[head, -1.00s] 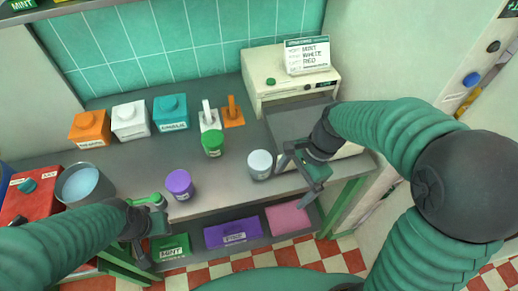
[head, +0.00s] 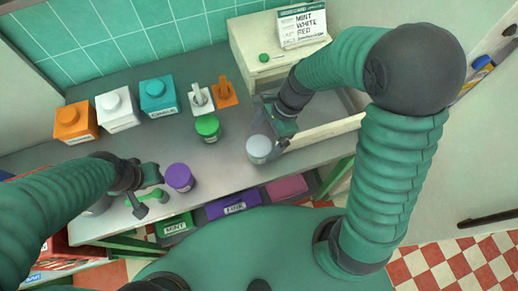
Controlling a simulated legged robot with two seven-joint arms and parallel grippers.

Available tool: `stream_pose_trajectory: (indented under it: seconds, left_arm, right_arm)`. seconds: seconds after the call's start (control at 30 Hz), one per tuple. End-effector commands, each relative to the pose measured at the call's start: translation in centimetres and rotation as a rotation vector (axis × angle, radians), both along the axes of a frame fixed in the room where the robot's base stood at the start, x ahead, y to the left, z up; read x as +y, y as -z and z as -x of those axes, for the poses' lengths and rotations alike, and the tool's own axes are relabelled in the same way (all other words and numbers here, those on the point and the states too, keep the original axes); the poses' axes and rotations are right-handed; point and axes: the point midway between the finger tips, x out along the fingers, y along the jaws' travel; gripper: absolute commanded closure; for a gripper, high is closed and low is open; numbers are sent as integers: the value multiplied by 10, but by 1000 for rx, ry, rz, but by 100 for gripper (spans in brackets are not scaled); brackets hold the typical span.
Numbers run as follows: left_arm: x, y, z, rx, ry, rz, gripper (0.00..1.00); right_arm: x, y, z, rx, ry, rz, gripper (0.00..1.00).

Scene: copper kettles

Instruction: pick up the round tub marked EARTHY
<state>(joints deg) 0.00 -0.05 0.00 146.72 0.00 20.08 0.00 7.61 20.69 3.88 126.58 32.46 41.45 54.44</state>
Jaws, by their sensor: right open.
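Three round tubs stand on the grey counter (head: 225,168): a green one (head: 208,129), a purple one (head: 180,177) and a pale grey-white one (head: 259,149). Their labels are too small to read, so I cannot tell which is marked EARTHY. My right gripper (head: 268,128) is open, close beside the pale tub at its upper right. I cannot tell whether its fingers reach around it. My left gripper (head: 148,198) is low over the counter's front left, left of the purple tub. A small green thing (head: 159,195) shows by its fingers, partly hidden.
Orange (head: 76,122), white (head: 117,109) and teal (head: 158,96) boxes stand at the back left. White (head: 201,99) and orange (head: 225,93) handled items stand beside them. A cream machine with a sign (head: 302,25) is at the back right. Green, purple and pink bins (head: 287,188) sit below.

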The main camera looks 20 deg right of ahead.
Motion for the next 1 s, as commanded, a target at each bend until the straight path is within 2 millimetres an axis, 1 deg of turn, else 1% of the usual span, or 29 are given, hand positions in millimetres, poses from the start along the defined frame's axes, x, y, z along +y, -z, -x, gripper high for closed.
stream_pose_trajectory:
  seconds: [0.03,0.23,0.43,0.53,0.7,0.73,0.77,1.0]
  left_arm:
    - [0,3,0,0,0,0,64]
    - [0,5,0,0,0,0,64]
    - [0,9,0,-1,0,0,64]
    - [0,9,0,0,0,0,64]
    - [0,9,0,0,0,0,64]
    - [0,9,0,0,0,0,64]
    - [0,9,0,0,0,0,64]
    - [0,9,0,0,0,0,64]
  right_arm:
    - [4,11,1,3,0,-2,7]
    - [12,31,2,1,1,-1,7]
    - [24,65,4,2,-2,-1,7]
    - [27,72,3,0,-1,0,7]
    - [27,71,3,-2,0,1,7]
    - [27,71,3,-2,0,1,8]
    - [27,71,3,-2,0,1,12]
    - [27,71,3,-2,0,1,44]
